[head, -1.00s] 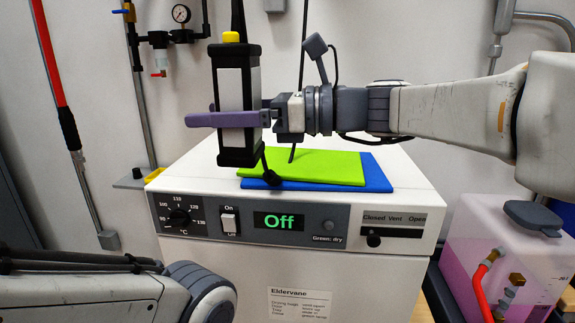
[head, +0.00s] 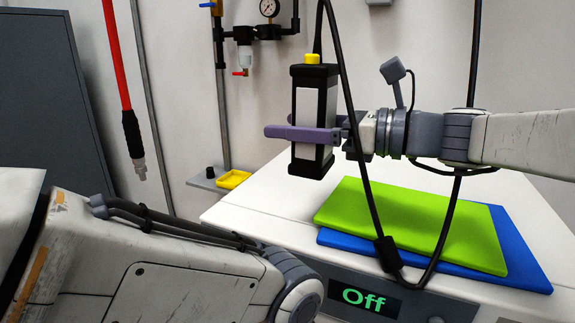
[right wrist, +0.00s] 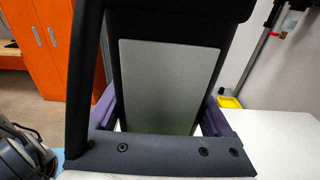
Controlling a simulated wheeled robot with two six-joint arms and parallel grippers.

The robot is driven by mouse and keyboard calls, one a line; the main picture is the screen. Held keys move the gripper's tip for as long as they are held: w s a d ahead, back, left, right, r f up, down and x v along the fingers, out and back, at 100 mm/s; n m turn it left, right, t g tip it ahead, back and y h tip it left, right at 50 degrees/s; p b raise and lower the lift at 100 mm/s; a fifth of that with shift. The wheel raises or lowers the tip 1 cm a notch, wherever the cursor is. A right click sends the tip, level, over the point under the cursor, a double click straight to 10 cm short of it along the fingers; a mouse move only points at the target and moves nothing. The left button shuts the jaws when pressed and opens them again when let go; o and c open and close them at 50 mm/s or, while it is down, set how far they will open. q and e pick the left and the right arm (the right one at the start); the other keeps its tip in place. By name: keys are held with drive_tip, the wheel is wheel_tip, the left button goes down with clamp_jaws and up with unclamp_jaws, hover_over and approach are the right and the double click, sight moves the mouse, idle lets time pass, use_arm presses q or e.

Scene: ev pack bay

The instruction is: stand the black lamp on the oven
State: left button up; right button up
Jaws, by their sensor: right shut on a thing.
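The black lamp (head: 308,105) is an upright block with black ends, a pale panel and a yellow button on top. My right gripper (head: 278,132) has its purple fingers shut around the lamp's middle. The lamp's panel fills the middle of the right wrist view (right wrist: 170,85). The white oven (head: 265,205) stands below, with a green "Off" on its front display. The lamp's lower end shows against the oven's rear left top and looks raised above it; the exact gap is hard to tell. My left arm shows at lower left, but its gripper is out of view.
A green board (head: 420,225) lies on a blue board (head: 525,272) on the oven top, right of the lamp. A black cable (head: 362,185) hangs in a loop before them. The oven's left top is bare. A yellow tray (head: 233,180) sits beyond it by the wall.

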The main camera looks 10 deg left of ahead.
drive_tip(key=a+f+p, duration=0.1)
drive_tip(key=a+f, duration=0.1)
drive_tip(key=w+a+f+p, duration=0.1)
drive_tip(key=a+f, duration=0.2)
drive_tip(key=w+a+f+p, duration=0.1)
drive_tip(key=a+f, duration=0.1)
drive_tip(key=f, duration=0.1)
drive_tip(key=shift+w+a, duration=0.1)
drive_tip(key=shift+a, duration=0.05)
drive_tip(key=shift+f, duration=0.2)
drive_tip(key=shift+f+b, duration=0.2)
drive_tip(key=shift+b, duration=0.1)
drive_tip(key=o, duration=1.2)
drive_tip(key=shift+c, duration=0.2)
drive_tip(key=shift+r, duration=0.1)
